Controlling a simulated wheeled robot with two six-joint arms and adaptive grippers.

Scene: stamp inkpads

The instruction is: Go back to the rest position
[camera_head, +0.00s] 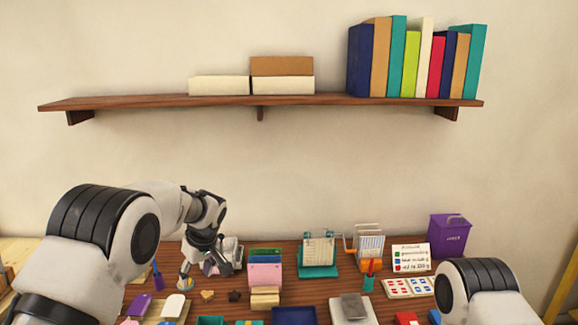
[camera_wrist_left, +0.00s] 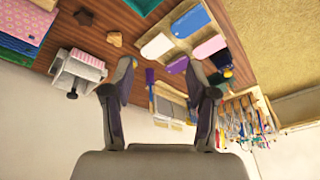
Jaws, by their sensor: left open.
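My left gripper (camera_head: 208,264) is at the left part of the wooden table, low over its back area, with the arm reaching in from the left. In the left wrist view the two dark fingers of this gripper (camera_wrist_left: 162,78) are spread wide apart, with nothing held between them. A grey-white block-like device (camera_wrist_left: 78,70) stands beside one finger.
Coloured tags lie on a wooden tray (camera_wrist_left: 172,48). Pink and green pads (camera_head: 265,272), a teal stand (camera_head: 318,271), a card sign (camera_head: 411,257) and a purple bin (camera_head: 449,236) line the table's back. A shelf (camera_head: 260,101) hangs above; the wall between is clear.

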